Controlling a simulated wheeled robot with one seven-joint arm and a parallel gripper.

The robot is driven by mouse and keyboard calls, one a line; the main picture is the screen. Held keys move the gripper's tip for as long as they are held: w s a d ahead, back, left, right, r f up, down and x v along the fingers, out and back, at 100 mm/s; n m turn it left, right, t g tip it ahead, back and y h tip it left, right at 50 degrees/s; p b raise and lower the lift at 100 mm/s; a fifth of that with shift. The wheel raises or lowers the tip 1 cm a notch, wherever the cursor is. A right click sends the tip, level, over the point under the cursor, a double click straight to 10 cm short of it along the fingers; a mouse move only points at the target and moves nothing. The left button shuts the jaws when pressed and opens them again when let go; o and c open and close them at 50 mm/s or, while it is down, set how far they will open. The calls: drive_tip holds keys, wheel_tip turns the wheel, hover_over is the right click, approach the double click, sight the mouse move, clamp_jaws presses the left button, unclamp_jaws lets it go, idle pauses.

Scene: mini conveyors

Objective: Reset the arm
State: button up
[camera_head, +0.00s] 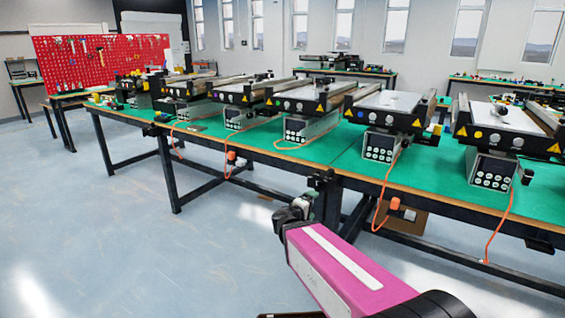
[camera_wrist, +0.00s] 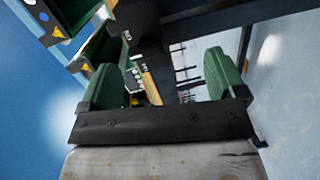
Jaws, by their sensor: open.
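My arm (camera_head: 345,272) shows in the head view as a magenta and white link in front of the table. My gripper (camera_head: 297,210) is at its far end, beside the table's front edge, and is small and dark there. In the wrist view my gripper (camera_wrist: 163,80) shows two green fingers set wide apart. It is open, and nothing is held between the fingers. Behind the fingers the wrist view shows parts of the table and conveyors, tilted on their side.
A long green-topped table (camera_head: 340,155) with black legs runs across the head view. Several mini conveyors (camera_head: 385,105) stand on it, with orange cables hanging off the front edge. A red tool board (camera_head: 100,60) stands at the back left. The floor (camera_head: 110,240) at the left is clear.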

drive_tip(key=s+d+f+m+g+y, duration=0.2)
drive_tip(key=s+d+f+m+g, duration=0.15)
drive_tip(key=f+g, duration=0.2)
drive_tip(key=s+d+f+m+g+y, duration=0.3)
drive_tip(key=s+d+f+g, duration=0.15)
drive_tip(key=f, duration=0.25)
drive_tip(key=s+a+g+y, duration=0.1)
drive_tip(key=y, duration=0.1)
drive_tip(key=s+a+f+m+y, duration=0.1)
drive_tip(key=y, duration=0.1)
drive_tip(key=s+a+f+m+g+y, duration=0.1)
drive_tip(key=a, duration=0.1)
drive_tip(key=shift+s+a+m+g+y, duration=0.1)
drive_tip(key=shift+s+m+g+y, duration=0.2)
drive_tip(key=shift+y, duration=0.1)
